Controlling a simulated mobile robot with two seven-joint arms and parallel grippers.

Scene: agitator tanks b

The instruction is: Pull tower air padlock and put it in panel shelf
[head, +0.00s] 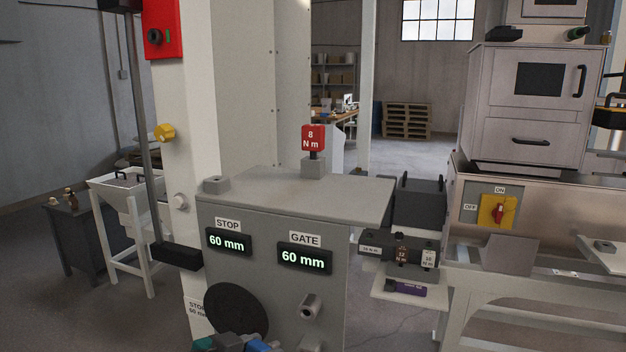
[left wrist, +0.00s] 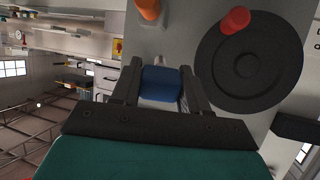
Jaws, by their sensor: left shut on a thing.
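My left gripper (left wrist: 158,92) is shut on a blue block-shaped thing (left wrist: 160,82), which looks like the padlock. Its shackle cannot be made out clearly. In the head view, the blue thing (head: 258,346) shows at the bottom edge, in front of the grey panel cabinet (head: 265,285) and below its black disc (head: 236,310). My right gripper is not in view.
In the left wrist view, a red knob (left wrist: 235,19) and an orange knob (left wrist: 148,9) are close to the gripper. A steel machine (head: 530,200) stands at the right.

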